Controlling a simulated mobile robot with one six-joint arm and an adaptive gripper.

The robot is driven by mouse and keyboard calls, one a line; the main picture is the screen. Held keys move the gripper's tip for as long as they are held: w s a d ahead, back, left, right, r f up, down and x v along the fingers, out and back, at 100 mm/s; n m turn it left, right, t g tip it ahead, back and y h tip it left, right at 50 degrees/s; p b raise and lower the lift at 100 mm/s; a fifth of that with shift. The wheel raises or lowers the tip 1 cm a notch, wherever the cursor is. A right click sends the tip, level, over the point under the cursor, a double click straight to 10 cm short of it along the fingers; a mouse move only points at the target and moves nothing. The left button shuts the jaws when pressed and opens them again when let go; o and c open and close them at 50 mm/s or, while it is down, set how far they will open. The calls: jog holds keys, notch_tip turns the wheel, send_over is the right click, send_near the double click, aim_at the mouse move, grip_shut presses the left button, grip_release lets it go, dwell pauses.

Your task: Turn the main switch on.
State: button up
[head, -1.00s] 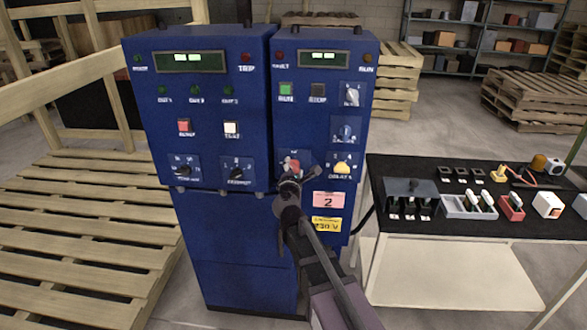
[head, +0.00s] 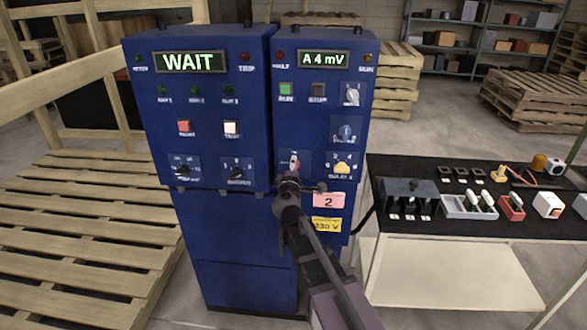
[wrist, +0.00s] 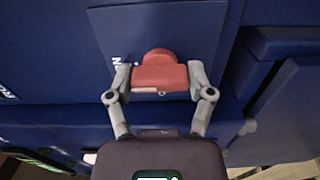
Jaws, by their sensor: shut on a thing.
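The main switch is a red rotary knob (head: 294,160) low on the right blue cabinet's front, above the pink label. In the head view it stands upright, partly hidden by my gripper (head: 290,182). In the wrist view the red knob (wrist: 160,75) sits between the two grey fingers of my gripper (wrist: 160,82), which are shut on its sides. Part of its plate lettering shows, with most of it hidden. The left display (head: 190,62) reads WAIT and the right display (head: 323,59) reads A 4 mV.
A black-topped table (head: 470,228) with small parts stands to the right. Wooden pallets (head: 80,240) lie to the left.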

jog(key=shift+w+a, duration=0.1)
dwell(0.3)
jog(key=o, duration=1.1)
jog(key=shift+s, duration=0.25)
jog(key=s, duration=1.1)
jog(key=shift+s+a, duration=0.2)
jog(key=shift+s, duration=0.15)
